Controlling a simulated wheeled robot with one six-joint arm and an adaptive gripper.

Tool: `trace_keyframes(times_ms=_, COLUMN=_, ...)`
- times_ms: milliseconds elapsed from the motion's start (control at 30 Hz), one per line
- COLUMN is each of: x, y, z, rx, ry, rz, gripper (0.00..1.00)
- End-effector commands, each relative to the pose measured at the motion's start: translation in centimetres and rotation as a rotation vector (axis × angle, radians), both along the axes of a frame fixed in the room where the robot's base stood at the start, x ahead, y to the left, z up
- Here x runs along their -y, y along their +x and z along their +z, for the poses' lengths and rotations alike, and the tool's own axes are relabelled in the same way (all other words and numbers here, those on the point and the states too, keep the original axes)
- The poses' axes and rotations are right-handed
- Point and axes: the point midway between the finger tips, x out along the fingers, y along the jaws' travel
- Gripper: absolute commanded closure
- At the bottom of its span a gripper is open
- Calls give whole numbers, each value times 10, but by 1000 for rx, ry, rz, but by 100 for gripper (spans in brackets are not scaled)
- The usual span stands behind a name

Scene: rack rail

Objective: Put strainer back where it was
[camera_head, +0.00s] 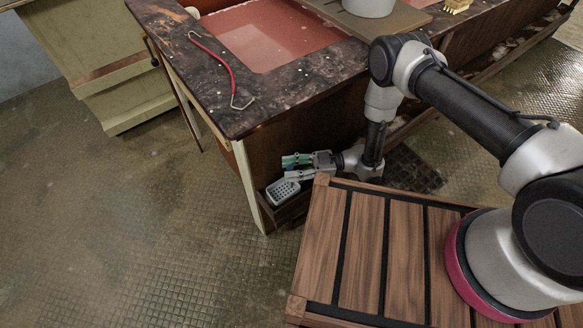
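A pale grey strainer (283,192) with a perforated face sits low at the near corner of the counter's side. It rests at a small dark shelf or rail (293,208) there. My gripper (289,168) reaches in from the right, just above the strainer, with its fingers pointing left. The two fingers show apart, one above the other, with teal on the upper one. I see nothing clearly held between them. Whether the lower finger touches the strainer is too small to tell.
A dark stone counter (190,75) with a red basin (270,35) stands behind. A red hooked tool (220,62) lies on it. A wooden slatted surface (365,250) fills the lower right. The tiled floor (110,220) at left is clear.

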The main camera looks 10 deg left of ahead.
Motion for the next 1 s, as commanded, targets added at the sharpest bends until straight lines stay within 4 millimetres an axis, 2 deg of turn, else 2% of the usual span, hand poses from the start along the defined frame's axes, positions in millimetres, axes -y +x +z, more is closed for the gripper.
trace_keyframes(times_ms=267, x=1, y=1, z=4, rx=1, ry=0, rz=-1, gripper=60)
trace_keyframes(times_ms=367, x=14, y=8, z=3, rx=0, ry=-1, rz=-5, gripper=60)
trace_keyframes(times_ms=700, x=83, y=36, z=3, rx=0, ry=1, rz=-5, gripper=60)
trace_keyframes(times_ms=833, x=101, y=43, z=3, rx=1, ry=1, rz=-3, gripper=60)
trace_keyframes(times_ms=1000, x=110, y=46, z=2, rx=0, ry=0, rz=0, gripper=60)
